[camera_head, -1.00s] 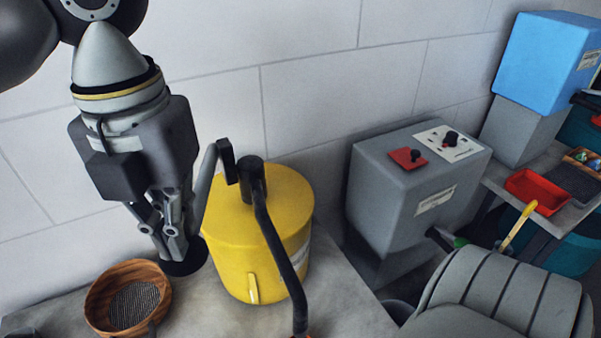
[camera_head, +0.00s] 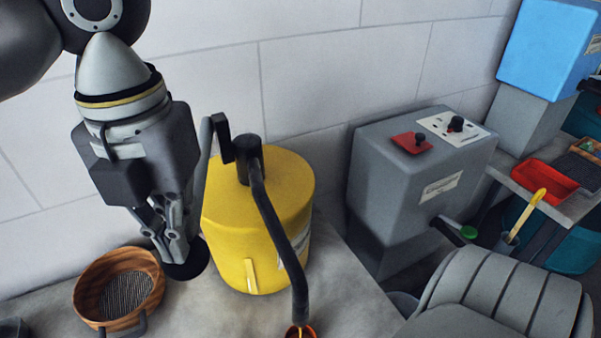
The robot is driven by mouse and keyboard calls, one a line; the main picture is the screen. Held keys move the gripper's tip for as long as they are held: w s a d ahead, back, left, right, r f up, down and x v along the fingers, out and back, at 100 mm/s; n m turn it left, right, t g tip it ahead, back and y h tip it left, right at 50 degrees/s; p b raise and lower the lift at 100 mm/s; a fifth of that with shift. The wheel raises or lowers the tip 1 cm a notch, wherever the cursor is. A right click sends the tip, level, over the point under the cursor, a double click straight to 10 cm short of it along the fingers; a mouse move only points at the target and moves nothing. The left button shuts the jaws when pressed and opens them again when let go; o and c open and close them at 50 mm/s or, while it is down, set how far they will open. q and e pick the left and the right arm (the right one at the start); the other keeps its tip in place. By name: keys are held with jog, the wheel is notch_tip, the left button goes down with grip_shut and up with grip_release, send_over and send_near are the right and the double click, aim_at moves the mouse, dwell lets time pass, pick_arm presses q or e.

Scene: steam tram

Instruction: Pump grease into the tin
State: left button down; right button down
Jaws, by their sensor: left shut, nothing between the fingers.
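A yellow drum (camera_head: 285,192) stands on the grey bench with a black pump head (camera_head: 248,154) on its lid. A dark lever (camera_head: 222,138) sticks out from the pump's left side, and its grey bar runs down behind my gripper. A dark spout pipe (camera_head: 272,216) curves down to an orange-rimmed tin (camera_head: 312,332), cut off by the bottom edge; its contents are unclear. My left gripper (camera_head: 178,252) is shut and empty, pointing down left of the drum, over or beside a black disc (camera_head: 196,265). Contact with the lever cannot be told. My right gripper is out of view.
A wooden bowl with a mesh bottom (camera_head: 92,304) sits left of my gripper. A grey machine box (camera_head: 385,200) stands right of the drum, with a ribbed grey cover (camera_head: 510,300) in front. A red tray (camera_head: 545,181) lies further right.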

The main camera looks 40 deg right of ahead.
pick_arm(q)
jog(key=shift+f+b, duration=0.35)
jog(key=shift+f, duration=0.4)
notch_tip(320, 180, up, 13)
jog(key=p, duration=0.8)
jog(key=shift+p, duration=0.35)
jog(key=shift+f, duration=0.2)
jog(key=shift+f+b, duration=5.5)
jog(key=shift+f, duration=0.9)
notch_tip(320, 180, up, 13)
jog(key=p, duration=0.9)
jog(key=shift+p, duration=0.3)
